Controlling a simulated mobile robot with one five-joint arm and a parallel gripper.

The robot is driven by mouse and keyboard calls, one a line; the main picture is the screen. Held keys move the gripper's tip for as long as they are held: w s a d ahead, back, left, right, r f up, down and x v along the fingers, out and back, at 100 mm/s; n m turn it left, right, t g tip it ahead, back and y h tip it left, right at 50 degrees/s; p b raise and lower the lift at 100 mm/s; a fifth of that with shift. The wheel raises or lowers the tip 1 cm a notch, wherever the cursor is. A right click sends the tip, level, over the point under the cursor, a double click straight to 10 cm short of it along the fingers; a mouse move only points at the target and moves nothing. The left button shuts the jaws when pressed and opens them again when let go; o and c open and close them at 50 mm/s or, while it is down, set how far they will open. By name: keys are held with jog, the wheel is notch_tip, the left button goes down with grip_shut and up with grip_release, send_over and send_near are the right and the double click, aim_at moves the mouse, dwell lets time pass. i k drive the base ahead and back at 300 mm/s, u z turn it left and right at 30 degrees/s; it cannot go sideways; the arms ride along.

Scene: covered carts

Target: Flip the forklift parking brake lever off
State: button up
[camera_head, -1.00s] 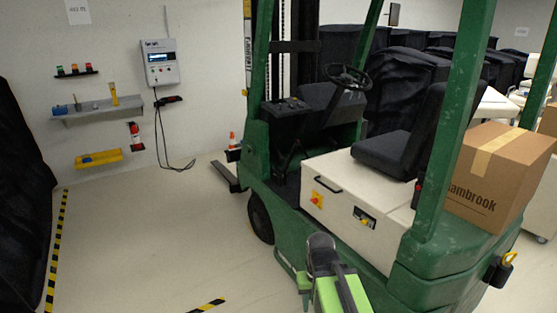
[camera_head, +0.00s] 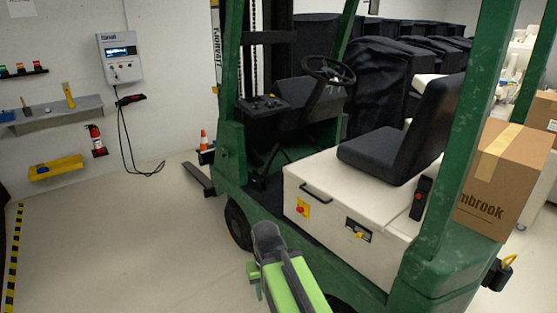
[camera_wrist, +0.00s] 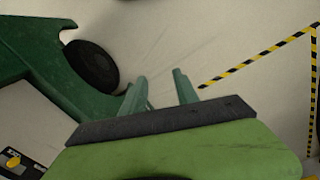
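The green forklift (camera_head: 390,275) fills the centre and right of the head view. I cannot tell for sure which control is the parking brake lever. On its white side panel are a red knob on a yellow plate (camera_head: 303,208) and a black plate with a yellow handle (camera_head: 358,230); a similar plate shows in the wrist view (camera_wrist: 14,163). A black box with a red mark (camera_head: 421,198) sits beside the seat. My gripper (camera_wrist: 160,76) is open and empty, pointing at the floor beside the forklift's front wheel (camera_wrist: 91,66). In the head view my arm partly hides it.
A cardboard box (camera_head: 502,178) sits on the forklift's rear. Open floor lies left of the forklift. Black-covered carts (camera_head: 385,85) stand behind.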

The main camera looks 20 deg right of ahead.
aim_at(269, 165)
jog(key=z, duration=0.1)
jog(key=i, duration=0.25)
jog(key=z, duration=0.2)
jog(key=k, duration=1.35)
jog(key=z, duration=0.15)
jog(key=i, duration=0.95)
jog(key=u, duration=0.4)
jog(key=i, duration=1.2)
jog(key=u, duration=0.85)
